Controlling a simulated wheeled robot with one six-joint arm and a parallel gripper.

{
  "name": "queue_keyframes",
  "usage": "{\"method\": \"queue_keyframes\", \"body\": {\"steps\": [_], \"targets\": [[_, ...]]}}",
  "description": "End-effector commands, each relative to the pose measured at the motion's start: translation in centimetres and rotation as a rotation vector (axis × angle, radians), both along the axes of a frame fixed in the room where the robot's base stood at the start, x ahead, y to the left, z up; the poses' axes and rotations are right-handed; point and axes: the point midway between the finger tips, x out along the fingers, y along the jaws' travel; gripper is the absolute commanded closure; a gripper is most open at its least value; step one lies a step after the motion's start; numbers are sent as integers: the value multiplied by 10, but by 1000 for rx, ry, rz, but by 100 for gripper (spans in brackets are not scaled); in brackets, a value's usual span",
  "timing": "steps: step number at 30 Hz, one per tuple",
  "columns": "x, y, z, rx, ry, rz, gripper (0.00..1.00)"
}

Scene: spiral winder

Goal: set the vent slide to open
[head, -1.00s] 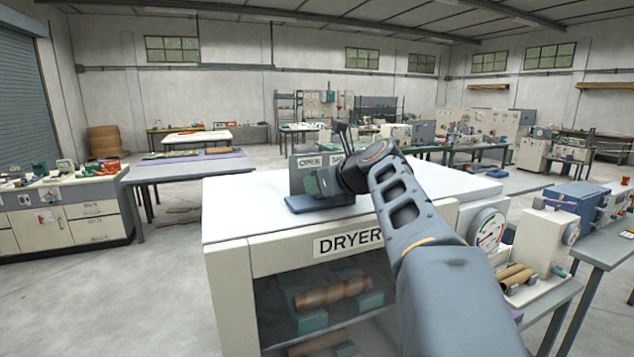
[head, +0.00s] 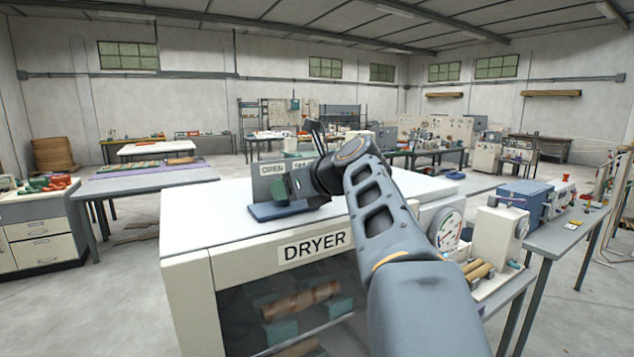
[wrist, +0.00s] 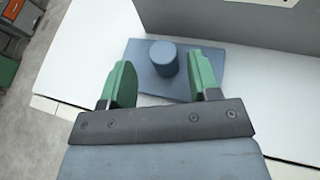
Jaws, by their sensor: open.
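The vent slide shows in the wrist view as a blue-grey plate (wrist: 137,66) with a short round knob (wrist: 163,60) standing on it. It lies on the white top of the dryer, in front of a grey upright panel (wrist: 230,22). In the head view the blue plate (head: 285,210) sits at the foot of the panel (head: 264,186), which reads OPEN at its left; the right label is partly hidden by my arm. My gripper (wrist: 160,85) is open, its green fingers one on each side of the knob, with visible gaps. In the head view the knob is hidden behind my gripper.
The dryer (head: 190,225) has a round dial (head: 447,228) at its right. A bench with a blue box (head: 525,195) stands further right. The dryer's white top (head: 200,205) is clear left of the plate. A table (head: 150,182) stands behind on the left.

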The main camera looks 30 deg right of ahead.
Motion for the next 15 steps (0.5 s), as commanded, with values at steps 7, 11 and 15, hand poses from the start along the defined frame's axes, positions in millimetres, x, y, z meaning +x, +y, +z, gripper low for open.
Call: {"method": "queue_keyframes", "body": {"steps": [7, 11, 15], "targets": [[-47, -14, 19, -2, -3, -6, 44], [-66, -19, 27, -2, -2, -4, 44], [-80, -23, 34, 0, -1, -3, 44]]}}
